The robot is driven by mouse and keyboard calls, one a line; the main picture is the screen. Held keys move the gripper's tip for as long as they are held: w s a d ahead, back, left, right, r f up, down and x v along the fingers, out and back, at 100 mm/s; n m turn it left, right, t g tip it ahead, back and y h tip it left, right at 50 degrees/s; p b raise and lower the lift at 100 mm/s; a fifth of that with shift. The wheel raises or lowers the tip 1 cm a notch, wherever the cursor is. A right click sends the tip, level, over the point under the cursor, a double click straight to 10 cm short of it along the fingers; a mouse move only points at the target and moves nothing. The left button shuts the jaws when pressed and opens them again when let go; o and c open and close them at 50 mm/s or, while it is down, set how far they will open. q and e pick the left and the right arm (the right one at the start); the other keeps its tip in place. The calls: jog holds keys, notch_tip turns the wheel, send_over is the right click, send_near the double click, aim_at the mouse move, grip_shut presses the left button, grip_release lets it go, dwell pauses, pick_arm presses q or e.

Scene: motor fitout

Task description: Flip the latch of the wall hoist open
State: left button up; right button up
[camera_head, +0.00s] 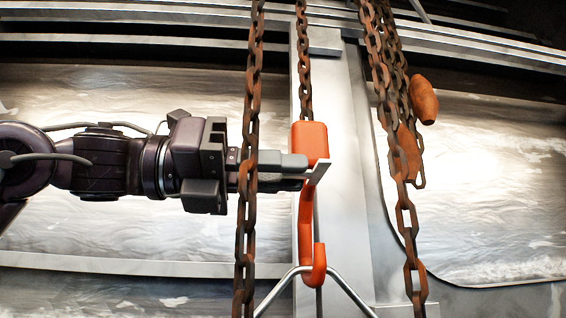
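The wall hoist's orange hook block (309,141) hangs on a rusty chain in the middle of the view. Its orange hook (318,268) curves below, with a thin grey metal rod frame (290,277) at it. A small light grey plate, seemingly the latch (319,173), sticks out at the block's lower right. My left gripper (298,171) reaches in from the left, its fingertips at the block's lower left, close to the plate. The fingers lie close together; whether they touch or grip anything is unclear. A chain hides part of them. My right gripper is out of view.
A rusty chain (247,215) hangs in front of my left gripper. More chains (375,50) hang at the right, with orange-brown weights (424,99) on them. A grey vertical post (345,220) and pale wall panels (480,190) stand behind.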

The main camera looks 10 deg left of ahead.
pick_arm(q)
jog(key=shift+d, duration=0.35)
jog(key=shift+w, duration=0.1)
jog(key=shift+a, duration=0.5)
grip_shut()
jog(key=n, duration=0.2)
jog(key=r+n, duration=0.1)
jog(key=n, duration=0.1)
jog(key=shift+w, duration=0.1)
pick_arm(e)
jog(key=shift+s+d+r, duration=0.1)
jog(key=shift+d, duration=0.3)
